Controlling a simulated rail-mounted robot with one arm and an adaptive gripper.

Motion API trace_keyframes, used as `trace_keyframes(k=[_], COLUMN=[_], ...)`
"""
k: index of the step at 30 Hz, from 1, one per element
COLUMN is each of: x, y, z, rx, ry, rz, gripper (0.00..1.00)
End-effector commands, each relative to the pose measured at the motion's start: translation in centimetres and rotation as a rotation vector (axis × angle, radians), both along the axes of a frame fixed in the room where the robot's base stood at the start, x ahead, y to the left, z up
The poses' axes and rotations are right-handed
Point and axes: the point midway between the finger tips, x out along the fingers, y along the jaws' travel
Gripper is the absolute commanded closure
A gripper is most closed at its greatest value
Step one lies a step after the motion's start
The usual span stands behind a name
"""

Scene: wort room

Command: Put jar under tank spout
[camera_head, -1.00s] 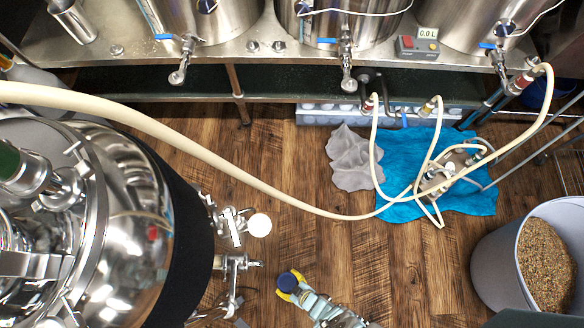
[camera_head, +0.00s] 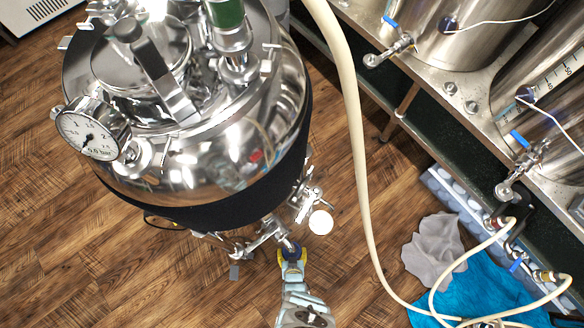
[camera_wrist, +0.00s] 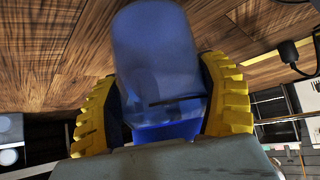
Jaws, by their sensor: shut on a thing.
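My gripper (camera_head: 292,254) has yellow fingers and is shut on a jar with a dark blue top (camera_head: 291,250). In the wrist view the jar (camera_wrist: 158,55) looks bluish and translucent, held between the ridged yellow fingers. A large polished tank (camera_head: 215,135) with a dark band round its lower part stands just behind the gripper. Its lower outlet with a metal valve (camera_head: 262,236) points toward the jar. The jar shows right by the outlet's end; I cannot tell whether it is below it or touching. A second fitting (camera_head: 305,200) sits on the tank's side.
A cream hose (camera_head: 352,120) runs down the right of the tank. Steel kettles with taps (camera_head: 398,48) stand on a bench at right. A grey cloth (camera_head: 435,250) and a blue cloth (camera_head: 470,285) lie on the floor. Wooden floor (camera_head: 110,260) is clear at lower left.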

Motion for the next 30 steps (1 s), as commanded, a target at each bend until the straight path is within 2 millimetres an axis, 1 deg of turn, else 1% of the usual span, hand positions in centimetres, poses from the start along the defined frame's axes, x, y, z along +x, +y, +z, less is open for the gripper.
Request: trace_keyframes(k=[1, 7, 17, 21, 22, 23, 24, 30], x=[0.0, 0.0, 0.0, 0.1, 0.1, 0.1, 0.1, 0.0], y=[0.0, 0.0, 0.0, 0.0, -0.1, 0.0, 0.0, 0.0], z=[-0.9, -2.9, -2.8, -3.2, -3.1, -3.1, -3.1, -3.1], rx=[0.001, -0.001, -0.001, -0.002, -0.001, -0.001, -0.001, -0.001], ry=[0.000, 0.000, -0.001, -0.002, -0.001, -0.001, -0.001, -0.001], rz=[-0.001, -0.001, 0.000, 0.001, 0.000, 0.000, 0.000, 0.000], gripper=[0.63, 0.63, 0.63, 0.63, 0.14, 0.05, 0.00, 0.00])
